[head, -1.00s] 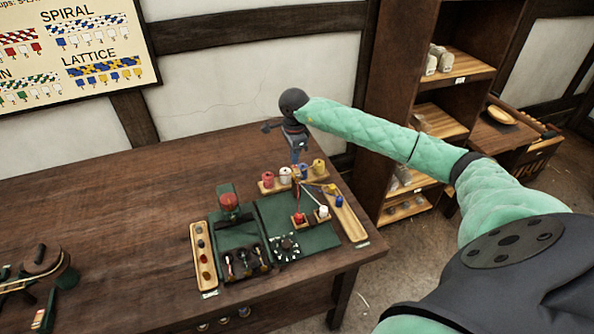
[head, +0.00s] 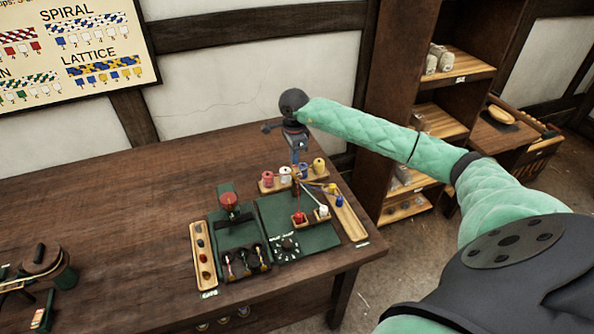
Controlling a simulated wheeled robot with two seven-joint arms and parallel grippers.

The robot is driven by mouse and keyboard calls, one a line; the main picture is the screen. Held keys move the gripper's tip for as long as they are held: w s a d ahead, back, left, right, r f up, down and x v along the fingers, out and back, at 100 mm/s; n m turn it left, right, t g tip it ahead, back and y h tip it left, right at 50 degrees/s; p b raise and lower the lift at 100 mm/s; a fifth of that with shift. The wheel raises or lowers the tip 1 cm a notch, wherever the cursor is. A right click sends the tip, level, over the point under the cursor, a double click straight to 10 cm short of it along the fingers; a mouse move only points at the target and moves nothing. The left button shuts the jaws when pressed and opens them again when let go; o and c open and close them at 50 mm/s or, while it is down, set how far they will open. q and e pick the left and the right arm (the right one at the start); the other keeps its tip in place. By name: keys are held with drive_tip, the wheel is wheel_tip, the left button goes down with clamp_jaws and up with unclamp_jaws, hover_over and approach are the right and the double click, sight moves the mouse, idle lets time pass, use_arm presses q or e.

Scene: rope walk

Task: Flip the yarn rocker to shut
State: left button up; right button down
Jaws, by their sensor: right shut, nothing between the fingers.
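My right gripper (head: 298,160) is shut and empty, pointing down over the back of the green machine (head: 299,234) by the row of yarn spools. A black panel with three small levers (head: 246,262) sits at the machine's front left. A round dial (head: 286,247) is to its right. I cannot tell which part is the yarn rocker or how it is set; the parts are too small. Red and white bobbins stand on the machine below the gripper, with thin yarn lines running up from them. My left gripper is not in view.
Yarn spools (head: 285,175) stand on a wooden holder behind the machine. A red knob (head: 229,201) rises at its left. Wooden trays (head: 203,262) (head: 347,217) lie on both sides. A shelf unit (head: 394,110) stands behind right.

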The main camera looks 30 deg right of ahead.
drive_tip(key=shift+f+b, duration=0.7)
drive_tip(key=shift+f, duration=0.2)
drive_tip(key=shift+r, duration=0.15)
wheel_tip(320, 180, up, 8)
drive_tip(key=p, duration=0.1)
drive_tip(key=shift+p, duration=0.35)
idle(0.8)
idle(0.3)
